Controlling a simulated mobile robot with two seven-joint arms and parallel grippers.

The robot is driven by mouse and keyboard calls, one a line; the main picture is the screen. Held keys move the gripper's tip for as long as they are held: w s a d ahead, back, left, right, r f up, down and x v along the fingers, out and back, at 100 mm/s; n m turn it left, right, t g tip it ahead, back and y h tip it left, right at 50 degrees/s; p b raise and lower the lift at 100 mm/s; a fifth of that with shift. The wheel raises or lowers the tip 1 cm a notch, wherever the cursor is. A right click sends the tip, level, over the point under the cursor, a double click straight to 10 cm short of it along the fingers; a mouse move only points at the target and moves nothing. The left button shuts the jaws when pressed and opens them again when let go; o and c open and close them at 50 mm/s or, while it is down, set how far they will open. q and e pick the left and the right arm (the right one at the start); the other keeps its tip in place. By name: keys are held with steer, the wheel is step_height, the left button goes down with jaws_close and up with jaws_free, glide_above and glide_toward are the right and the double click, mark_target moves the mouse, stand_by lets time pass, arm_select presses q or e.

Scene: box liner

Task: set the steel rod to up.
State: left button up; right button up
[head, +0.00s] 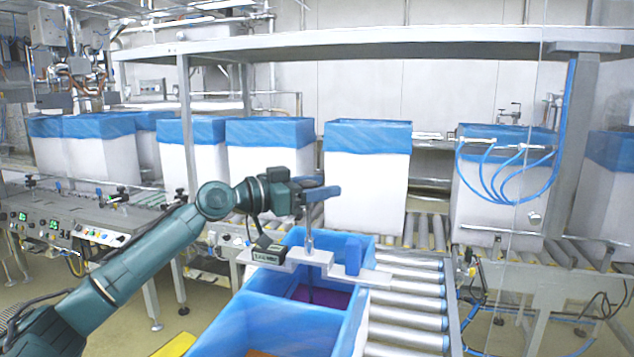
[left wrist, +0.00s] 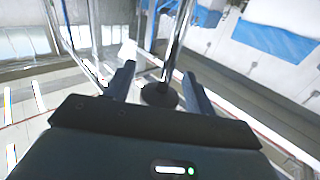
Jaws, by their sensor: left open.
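The steel rod (head: 308,236) stands about upright on a light plate (head: 340,272) in the head view, below my left gripper (head: 324,194). In the left wrist view the rod (left wrist: 179,42) is a shiny bar, with a dark round end (left wrist: 160,95) between the two fingers of my left gripper (left wrist: 159,75). The fingers are open, one on each side of the rod, and gaps show beside it. The rod's upper end is partly hidden by the gripper in the head view. My right gripper is not in view.
Blue-lined boxes (head: 280,325) stand open in front of and under the plate. A roller conveyor (head: 410,305) lies to the right. White boxes with blue liners (head: 366,185) line the back.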

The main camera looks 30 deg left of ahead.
arm_select(q)
steer(key=shift+c, duration=0.4)
jaws_close()
